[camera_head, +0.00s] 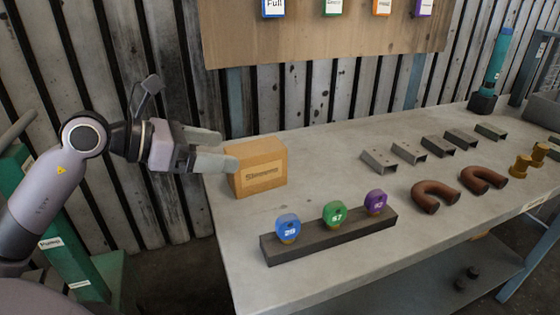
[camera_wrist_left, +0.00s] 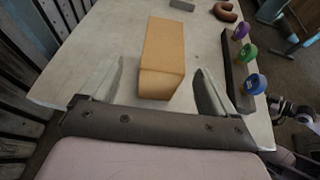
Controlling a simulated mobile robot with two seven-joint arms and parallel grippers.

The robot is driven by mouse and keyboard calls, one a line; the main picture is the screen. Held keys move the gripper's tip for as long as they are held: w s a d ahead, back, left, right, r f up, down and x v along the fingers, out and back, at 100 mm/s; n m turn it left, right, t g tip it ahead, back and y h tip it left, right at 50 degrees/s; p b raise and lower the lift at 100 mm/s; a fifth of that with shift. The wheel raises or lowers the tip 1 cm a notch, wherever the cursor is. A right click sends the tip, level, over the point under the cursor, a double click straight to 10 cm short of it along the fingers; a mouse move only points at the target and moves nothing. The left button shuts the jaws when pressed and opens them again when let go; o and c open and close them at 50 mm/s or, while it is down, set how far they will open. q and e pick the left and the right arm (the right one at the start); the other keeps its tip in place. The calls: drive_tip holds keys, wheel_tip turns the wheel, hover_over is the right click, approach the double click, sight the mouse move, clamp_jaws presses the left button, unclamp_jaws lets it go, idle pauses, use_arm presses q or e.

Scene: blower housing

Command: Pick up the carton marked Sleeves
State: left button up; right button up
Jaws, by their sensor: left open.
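A tan cardboard carton (camera_head: 262,166) stands at the left end of the grey workbench. The label on its front face looks like Sleeves, but the text is small and blurred. My left gripper (camera_head: 216,150) comes in from the left, beside the carton's left side. In the left wrist view the gripper (camera_wrist_left: 160,90) is open, with one finger to each side of the carton (camera_wrist_left: 163,55). Gaps show between both fingers and the carton, and its near end is just ahead of the palm. My right gripper is not in the head view.
A dark bar (camera_head: 330,237) with blue, green and purple numbered tags stands in front of the carton. Grey metal brackets (camera_head: 379,160) and brown curved pipes (camera_head: 436,196) lie to the right on the workbench (camera_head: 240,230). A wooden board (camera_head: 300,45) hangs behind.

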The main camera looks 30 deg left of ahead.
sight(244, 150)
use_arm(q)
drive_tip(key=shift+w+d, duration=0.3)
drive_tip(key=shift+w, duration=0.15)
drive_tip(key=shift+p+x, duration=0.45)
drive_tip(key=shift+x, duration=0.85)
drive_tip(key=shift+d+r+p+x, duration=0.1)
drive_tip(key=shift+d+p+x, duration=0.1)
drive_tip(key=shift+x, duration=0.85)
drive_tip(key=shift+d+r+p+x, duration=0.1)
drive_tip(key=shift+r+p+x, duration=0.1)
drive_tip(key=shift+x, duration=0.9)
drive_tip(key=c, duration=1.2)
